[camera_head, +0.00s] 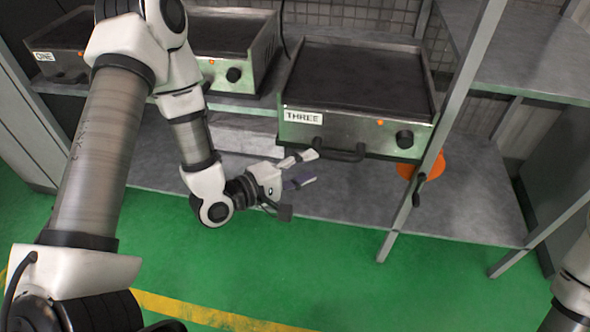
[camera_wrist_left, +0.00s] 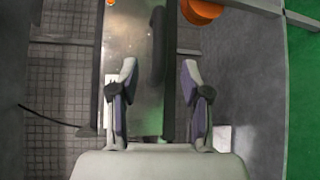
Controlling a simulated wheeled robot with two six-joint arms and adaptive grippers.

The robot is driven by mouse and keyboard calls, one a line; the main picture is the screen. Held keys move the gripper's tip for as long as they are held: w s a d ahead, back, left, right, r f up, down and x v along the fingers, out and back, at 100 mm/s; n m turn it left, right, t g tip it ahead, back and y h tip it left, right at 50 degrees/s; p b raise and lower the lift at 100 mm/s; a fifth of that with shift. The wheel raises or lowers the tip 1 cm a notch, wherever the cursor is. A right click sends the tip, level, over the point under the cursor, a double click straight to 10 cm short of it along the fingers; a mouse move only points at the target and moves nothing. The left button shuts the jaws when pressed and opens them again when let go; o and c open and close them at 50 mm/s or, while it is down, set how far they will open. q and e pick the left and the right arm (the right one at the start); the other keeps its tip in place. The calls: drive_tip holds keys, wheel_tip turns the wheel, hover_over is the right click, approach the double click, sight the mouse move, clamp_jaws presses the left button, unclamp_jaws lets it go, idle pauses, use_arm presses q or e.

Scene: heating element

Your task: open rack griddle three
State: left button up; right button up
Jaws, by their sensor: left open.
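Griddle three (camera_head: 360,72) is a steel box with a dark flat top on the rack's upper shelf. Its front carries a "THREE" label (camera_head: 303,117), a black knob (camera_head: 404,139) and a dark bar handle (camera_head: 340,153) along the lower front edge. My left gripper (camera_head: 310,168) is open and empty, just left of the handle and pointing right along it. In the left wrist view the open fingers (camera_wrist_left: 160,70) show on both sides of the griddle's steel front and the dark handle (camera_wrist_left: 158,45). Whether they touch it cannot be told. My right gripper is out of view.
A rack post (camera_head: 440,135) stands right of the griddle, with an orange round object (camera_head: 422,165) behind it. Griddle one (camera_head: 60,45) and another griddle (camera_head: 225,45) stand to the left. The lower shelf (camera_head: 340,205) is mostly clear. The green floor is open in front.

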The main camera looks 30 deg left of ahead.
use_arm(q)
drive_tip(key=shift+v, duration=1.8)
drive_tip(key=s+d+f+m+g+y+p, duration=0.35)
drive_tip(key=s+f+m+g+p, duration=0.3)
drive_tip(key=s+f+g, duration=0.4)
drive_tip(key=s+a+f+m+g+y, duration=0.4)
drive_tip(key=s+a+f+m, duration=0.2)
drive_tip(key=s+f, duration=0.2)
drive_tip(key=shift+s+f+m+p, duration=0.25)
drive_tip(key=shift+s+m+p, duration=0.1)
drive_tip(key=shift+s, duration=0.85)
drive_tip(key=shift+y, duration=0.25)
